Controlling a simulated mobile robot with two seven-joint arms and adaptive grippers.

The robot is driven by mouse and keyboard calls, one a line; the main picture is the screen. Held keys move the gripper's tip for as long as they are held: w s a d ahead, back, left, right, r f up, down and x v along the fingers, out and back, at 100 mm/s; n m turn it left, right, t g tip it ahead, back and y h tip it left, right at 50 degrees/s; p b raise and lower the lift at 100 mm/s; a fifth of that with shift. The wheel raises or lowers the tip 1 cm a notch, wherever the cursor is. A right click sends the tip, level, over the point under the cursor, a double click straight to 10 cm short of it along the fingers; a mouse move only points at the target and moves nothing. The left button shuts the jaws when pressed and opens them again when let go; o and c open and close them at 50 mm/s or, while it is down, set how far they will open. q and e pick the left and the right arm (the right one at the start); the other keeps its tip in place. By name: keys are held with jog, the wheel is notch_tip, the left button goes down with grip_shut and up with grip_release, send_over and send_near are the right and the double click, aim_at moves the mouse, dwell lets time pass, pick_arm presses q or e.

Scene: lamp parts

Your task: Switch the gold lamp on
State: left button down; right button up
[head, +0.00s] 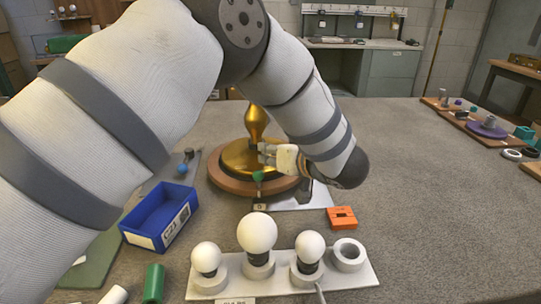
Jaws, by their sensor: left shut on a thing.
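The gold lamp (256,122) stands upright on a round wooden base (225,183) in the middle of the table. Its upper part is hidden behind my left arm. A small green knob (258,176) shows at the front of its gold foot. My left gripper (266,160) reaches in from the right side of the lamp, low at the gold foot, just above and touching the green knob as far as I can tell. Its fingers are shut on the knob, though the contact is partly hidden. My right gripper is not in view.
A white board (232,289) with several white bulbs (257,232) and an empty ring socket (349,252) lies in front. A blue bin (160,216) stands left, an orange block (342,217) right.

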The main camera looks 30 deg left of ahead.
pick_arm(q)
jog(key=shift+w+r+n+g+y, duration=0.1)
jog(key=shift+w+n+g+y, duration=0.1)
jog(key=shift+n+g+y, duration=0.15)
jog(key=shift+r, duration=0.1)
jog(key=c, duration=1.5)
grip_release()
jog(key=shift+a, duration=0.1)
jog(key=shift+d, duration=0.25)
jog(key=v, duration=1.1)
jog(key=shift+s+d+r, duration=0.1)
jog(key=shift+d+r, duration=0.1)
jog(key=shift+f, duration=0.1)
